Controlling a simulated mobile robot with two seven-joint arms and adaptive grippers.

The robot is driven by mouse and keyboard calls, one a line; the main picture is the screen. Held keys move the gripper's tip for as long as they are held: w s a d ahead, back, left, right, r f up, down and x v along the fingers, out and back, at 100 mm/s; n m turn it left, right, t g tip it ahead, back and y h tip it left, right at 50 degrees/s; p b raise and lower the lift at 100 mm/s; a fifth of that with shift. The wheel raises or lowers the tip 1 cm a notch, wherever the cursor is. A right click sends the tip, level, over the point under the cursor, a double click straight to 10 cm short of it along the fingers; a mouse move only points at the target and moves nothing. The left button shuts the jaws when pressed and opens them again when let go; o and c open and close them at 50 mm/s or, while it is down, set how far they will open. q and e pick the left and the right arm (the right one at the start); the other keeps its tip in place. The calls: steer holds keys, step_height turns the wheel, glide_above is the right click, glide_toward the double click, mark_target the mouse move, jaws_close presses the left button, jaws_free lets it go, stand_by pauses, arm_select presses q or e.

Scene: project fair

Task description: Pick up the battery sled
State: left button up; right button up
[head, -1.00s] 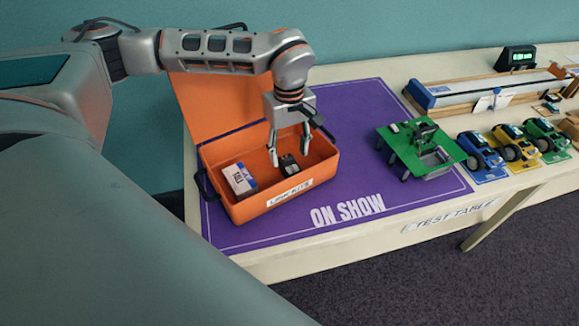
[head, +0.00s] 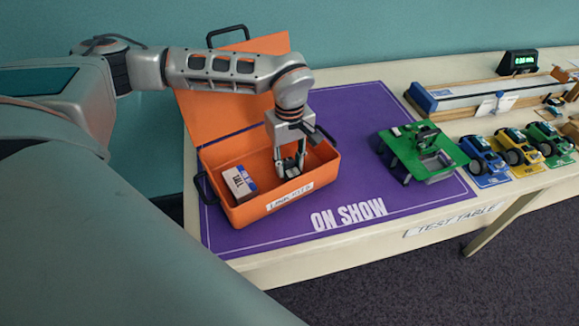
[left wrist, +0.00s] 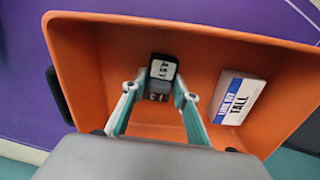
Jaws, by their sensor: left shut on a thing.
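The battery sled (left wrist: 163,68), a small dark block with a white-labelled top, is in the orange case (left wrist: 90,70). It shows as a dark shape between my fingers in the head view (head: 290,168). My left gripper (head: 289,172) reaches down into the case and is shut on the sled. In the left wrist view, the fingers (left wrist: 156,92) stand on either side of it. The sled is low in the case; I cannot tell whether it touches the floor. My right gripper is in neither view.
A white-and-blue "TALL" box (head: 239,181) stands left of the sled inside the case. The open lid (head: 215,110) rises behind. A green stand (head: 415,152) is to the right on the purple mat (head: 345,125), with toy cars (head: 484,160) beyond.

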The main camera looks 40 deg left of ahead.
mark_target(290, 161)
arm_select(q)
steer(key=shift+r, duration=0.15)
step_height(290, 161, up, 20)
steer(key=p, duration=0.3)
steer(key=shift+f, duration=0.2)
stand_by(0.3)
